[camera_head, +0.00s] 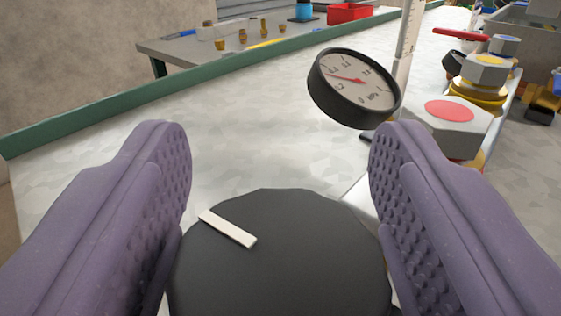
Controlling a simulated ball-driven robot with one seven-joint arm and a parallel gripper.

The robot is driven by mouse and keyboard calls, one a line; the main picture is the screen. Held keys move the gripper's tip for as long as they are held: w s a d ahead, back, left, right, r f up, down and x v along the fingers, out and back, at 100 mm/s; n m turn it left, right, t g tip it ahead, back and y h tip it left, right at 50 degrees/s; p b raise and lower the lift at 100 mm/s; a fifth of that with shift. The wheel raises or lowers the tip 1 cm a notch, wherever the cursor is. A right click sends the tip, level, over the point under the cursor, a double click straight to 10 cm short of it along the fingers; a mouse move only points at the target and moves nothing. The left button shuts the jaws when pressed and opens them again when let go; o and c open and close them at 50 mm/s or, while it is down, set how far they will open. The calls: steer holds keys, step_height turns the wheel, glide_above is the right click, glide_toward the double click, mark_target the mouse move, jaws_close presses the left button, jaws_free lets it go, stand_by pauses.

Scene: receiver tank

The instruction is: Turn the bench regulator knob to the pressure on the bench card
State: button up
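The regulator knob (300,275) is a broad black disc at the bottom middle, cut off by the lower edge. A pale marker bar on its face points to the upper left. My gripper (280,165) has two purple, dimpled fingers set wide apart, one on each side of the knob. Their inner faces meet the knob's outline in this view; whether they press on it I cannot tell. A round pressure gauge (356,86) with a black rim stands tilted beyond the knob, its red needle pointing left. Its small figures are hard to read. I see no bench card.
Large hex fittings with a red cap (449,110) and a yellow cap (487,60) stand at the right. A red lever (461,35) is behind them. A green edge strip (130,107) borders the pale bench. A side table (190,50) holds small brass parts.

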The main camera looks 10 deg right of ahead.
steer(key=c, duration=0.8)
steer(key=shift+h+p, duration=0.3)
steer(key=m+h+p, duration=0.1)
steer(key=h, duration=0.1)
steer(key=m+g+h+p, duration=0.1)
steer(key=m+h, duration=0.1)
steer(key=shift+d+r+p, duration=0.15)
steer(key=shift+d+p, duration=0.05)
steer(key=shift+p, duration=0.15)
steer(key=m+g+h, duration=0.1)
steer(key=m+g+h+p, duration=0.1)
steer(key=h, duration=0.1)
steer(key=m+g+h+p, duration=0.1)
steer(key=shift+s+d+m+h, duration=0.2)
steer(key=shift+d+m+h, duration=0.1)
steer(key=m+g+h, duration=0.1)
steer(key=g, duration=0.1)
steer(key=m+g+h, duration=0.1)
steer(key=m+g, duration=0.1)
steer(key=m+g+h+p, duration=0.1)
steer(key=g+h, duration=0.1)
steer(key=shift+s+d+f, duration=0.2)
steer(key=shift+s+f, duration=0.05)
steer(key=shift+s, duration=0.05)
steer(key=shift+s+d+m+g+h, duration=0.15)
steer(key=shift+m+g+h, duration=0.3)
steer(key=shift+m+g, duration=0.65)
steer(key=shift+s+a+m+g+h, duration=0.15)
steer(key=shift+m+g+h, duration=0.3)
steer(key=shift+m+g, duration=0.65)
